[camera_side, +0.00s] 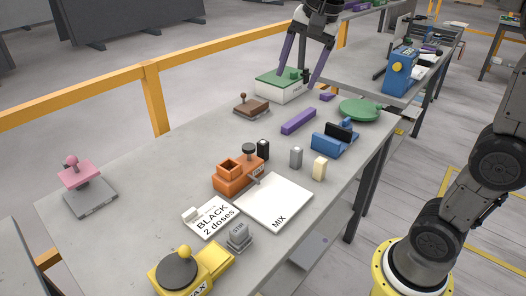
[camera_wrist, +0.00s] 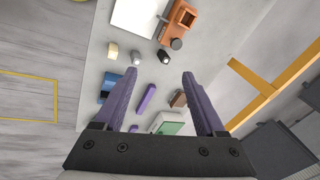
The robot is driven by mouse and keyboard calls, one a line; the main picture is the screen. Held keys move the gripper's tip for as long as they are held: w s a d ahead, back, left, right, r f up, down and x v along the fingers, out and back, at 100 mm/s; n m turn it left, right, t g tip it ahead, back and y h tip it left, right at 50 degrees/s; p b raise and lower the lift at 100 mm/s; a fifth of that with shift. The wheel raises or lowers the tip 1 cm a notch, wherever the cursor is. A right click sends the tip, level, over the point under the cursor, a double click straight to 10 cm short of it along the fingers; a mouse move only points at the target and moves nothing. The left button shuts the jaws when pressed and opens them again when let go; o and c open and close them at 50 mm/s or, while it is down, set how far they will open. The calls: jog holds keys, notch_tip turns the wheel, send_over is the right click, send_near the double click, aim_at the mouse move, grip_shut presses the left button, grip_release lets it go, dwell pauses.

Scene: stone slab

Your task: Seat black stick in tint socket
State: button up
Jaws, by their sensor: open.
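The black stick (camera_side: 263,150) stands upright as a short dark cylinder beside the orange device (camera_side: 240,178); it also shows in the wrist view (camera_wrist: 164,57). The orange device has a raised square opening (camera_side: 229,165), which looks like the tint socket, and a dark round knob. The wrist view shows the device (camera_wrist: 181,18) at the top. My gripper (camera_side: 296,84) is open and empty, above the far part of the slab near a green-and-white box. In the wrist view, its fingers (camera_wrist: 159,73) point toward the sticks, with nothing between them.
A grey stick (camera_side: 296,157) and a cream stick (camera_side: 319,169) stand near the black one. A white MIX board (camera_side: 274,202) and a BLACK 2 doses card (camera_side: 213,219) lie nearby. A purple bar (camera_side: 298,121) and blue holder (camera_side: 333,142) are between gripper and sticks. The left slab is mostly clear.

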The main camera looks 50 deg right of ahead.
jog(key=w+d+f+m+g, duration=0.1)
jog(key=w+d+f+m, duration=0.1)
jog(key=w, duration=0.5)
jog(key=m+g, duration=0.2)
jog(key=g, duration=0.1)
send_over(263, 142)
jog(key=f, duration=2.2)
jog(key=shift+w+a, duration=0.1)
jog(key=shift+w, duration=0.15)
jog(key=shift+s+f, duration=0.2)
jog(key=shift+f, duration=2.7)
jog(key=shift+d, duration=0.2)
grip_shut()
